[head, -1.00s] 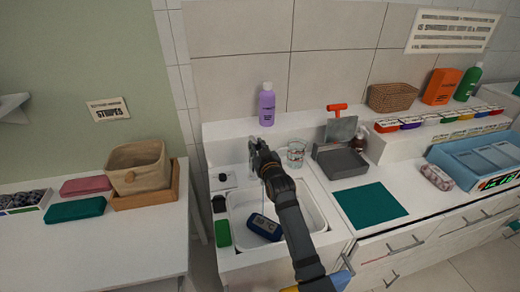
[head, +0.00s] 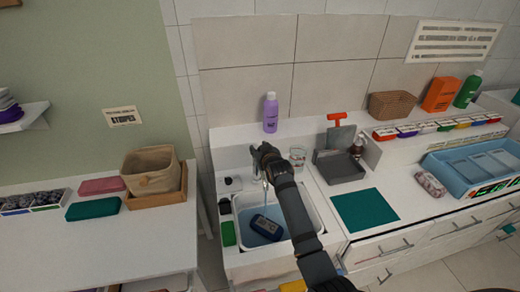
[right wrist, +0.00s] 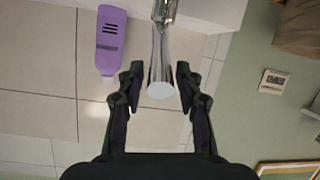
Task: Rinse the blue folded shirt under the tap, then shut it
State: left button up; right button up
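The blue folded shirt (head: 267,226), dark blue with a pale label, lies in the white sink basin (head: 240,245). Bluish water shows in the basin around it, and a thin stream seems to fall from the tap. My right gripper (head: 266,153) is at the tap, above the back of the basin, and hides most of it in the head view. In the right wrist view, the chrome tap part (right wrist: 160,62) stands between the two fingers of my right gripper (right wrist: 158,82). The fingers are apart, with gaps on both sides. My left gripper is not in view.
A purple bottle (head: 270,112) stands on the ledge behind the sink. A glass (head: 297,157) is right of the tap. A green block (head: 228,233) sits at the basin's left rim.

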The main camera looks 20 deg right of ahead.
jog(key=shift+f, duration=0.1)
jog(key=v, duration=1.2)
dwell(0.4)
